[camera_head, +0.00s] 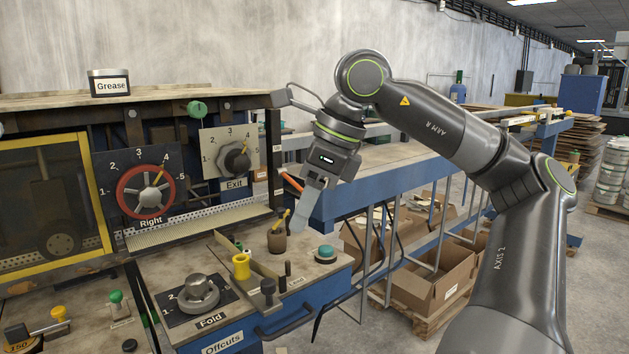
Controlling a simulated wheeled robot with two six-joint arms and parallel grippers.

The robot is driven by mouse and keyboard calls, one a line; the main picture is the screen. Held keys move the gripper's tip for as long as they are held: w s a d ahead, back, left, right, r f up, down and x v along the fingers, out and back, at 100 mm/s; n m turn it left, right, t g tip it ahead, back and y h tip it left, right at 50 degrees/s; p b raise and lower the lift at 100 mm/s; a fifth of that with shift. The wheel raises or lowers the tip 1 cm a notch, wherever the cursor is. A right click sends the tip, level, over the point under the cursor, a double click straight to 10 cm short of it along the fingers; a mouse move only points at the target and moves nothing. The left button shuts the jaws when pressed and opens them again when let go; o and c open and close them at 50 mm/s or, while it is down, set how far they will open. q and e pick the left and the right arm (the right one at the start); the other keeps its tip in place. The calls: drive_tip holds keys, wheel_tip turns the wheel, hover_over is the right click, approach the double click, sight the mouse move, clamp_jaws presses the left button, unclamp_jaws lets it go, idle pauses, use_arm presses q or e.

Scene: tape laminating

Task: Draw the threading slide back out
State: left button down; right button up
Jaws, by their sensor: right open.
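My right gripper (302,212) is open and points down and to the left, just above and right of a small brown pot (277,242) on the machine's bench top. I see nothing between its fingers, though they overlap in this view. No part is labelled as the threading slide, and I cannot tell for sure which one it is. A long narrow bar (240,256) lies across the bench beside a yellow spool (241,267). A dark upright knob (268,288) stands near the bench's front edge. My left gripper is out of view.
A red-ringed Right dial (146,191), an Exit dial (236,160) and a Fold knob (198,293) sit around the bench. A teal button (325,253) is near its right end. The Offcuts drawer (222,341) is below. Cardboard boxes (437,292) stand under the blue frame.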

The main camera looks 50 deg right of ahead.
drive_tip(key=shift+p+v, duration=0.35)
drive_tip(key=shift+v, duration=1.45)
drive_tip(key=shift+f, duration=0.1)
